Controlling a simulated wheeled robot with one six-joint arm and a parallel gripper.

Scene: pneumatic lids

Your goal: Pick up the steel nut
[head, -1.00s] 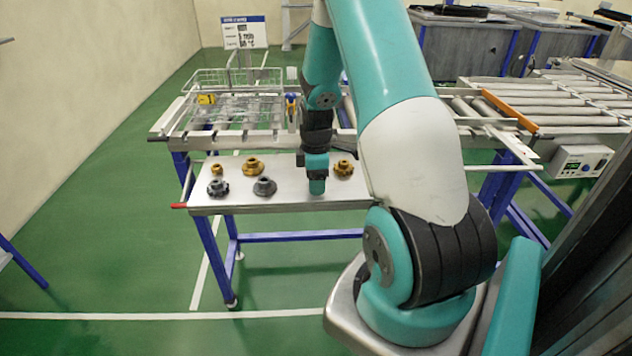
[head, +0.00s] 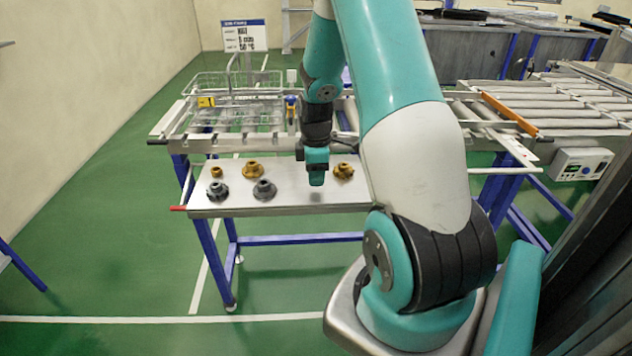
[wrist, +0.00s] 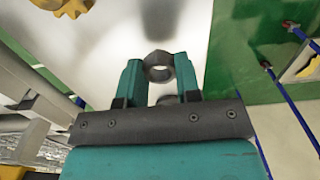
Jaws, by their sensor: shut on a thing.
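The steel nut (wrist: 157,56) is a grey hexagonal ring. In the wrist view it sits between the two teal fingertips of my gripper (wrist: 158,68), which are shut on it from both sides. Its hole faces the wrist camera. In the head view my gripper (head: 317,181) points down just above the front part of the steel worktop (head: 300,197). The nut cannot be made out there. A dark round patch shows below the nut in the wrist view, partly hidden by the gripper body.
Left of my gripper stand a small brass part (head: 216,172), a brass flanged part (head: 252,170), a dark knob-like part (head: 217,191) and a grey flanged part (head: 265,189). Another brass part (head: 343,170) is close on the right. Behind are wire racks and a roller conveyor (head: 565,105).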

